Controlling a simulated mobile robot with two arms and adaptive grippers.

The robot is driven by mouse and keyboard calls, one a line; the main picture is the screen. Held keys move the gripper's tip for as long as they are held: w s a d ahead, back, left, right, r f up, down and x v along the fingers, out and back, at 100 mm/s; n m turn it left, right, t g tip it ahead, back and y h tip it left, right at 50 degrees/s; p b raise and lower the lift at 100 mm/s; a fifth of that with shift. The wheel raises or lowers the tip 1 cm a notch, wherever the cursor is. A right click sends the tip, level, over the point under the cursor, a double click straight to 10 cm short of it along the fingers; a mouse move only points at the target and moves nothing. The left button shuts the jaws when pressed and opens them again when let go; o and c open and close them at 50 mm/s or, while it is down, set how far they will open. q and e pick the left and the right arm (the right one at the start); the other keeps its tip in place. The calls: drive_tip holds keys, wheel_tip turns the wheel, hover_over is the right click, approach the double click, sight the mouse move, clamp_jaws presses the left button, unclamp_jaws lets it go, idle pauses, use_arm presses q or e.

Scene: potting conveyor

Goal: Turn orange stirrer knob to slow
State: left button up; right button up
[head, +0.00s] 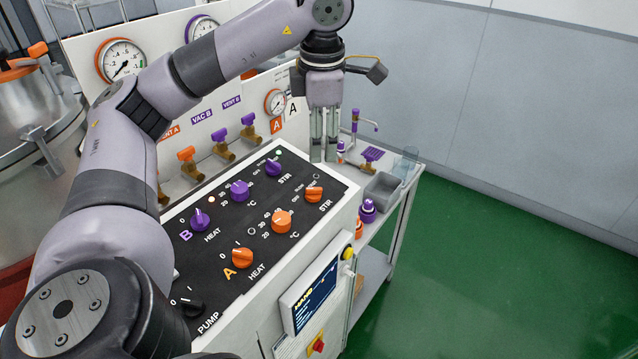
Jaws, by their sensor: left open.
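The orange stirrer knob (314,194) is on the black control panel (213,272), at its right end, beside the label STIR. Its scale words are too small to read surely. My left gripper (324,158) points down above the panel's far right corner, above and behind the orange stirrer knob in the picture and apart from it. Its two fingers are slightly spread with nothing between them. My right gripper is not in view.
A purple stirrer knob (273,168) sits behind the orange one. Other orange knobs (281,221) and purple knobs (239,191) share the panel. A screen (312,294) and a red stop button (318,345) are on the front. A side table with a grey bin (383,189) stands right. Green floor is clear.

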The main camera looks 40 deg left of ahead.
sight(319, 188)
use_arm(q)
drive_tip(key=f+b, duration=0.1)
drive_tip(key=f, duration=0.2)
drive_tip(key=f+b, duration=0.1)
drive_tip(key=f, duration=0.3)
drive_tip(key=w+a+f+b, duration=0.1)
drive_tip(key=f+b, duration=0.1)
drive_tip(key=f, duration=0.1)
drive_tip(key=shift+f, duration=0.2)
drive_tip(key=shift+a+f+p, duration=0.1)
drive_tip(key=shift+f+p, duration=0.25)
drive_tip(key=shift+w+a+f, duration=0.1)
drive_tip(key=shift+f, duration=0.75)
drive_tip(key=shift+c, duration=0.8)
drive_tip(key=c, duration=0.9)
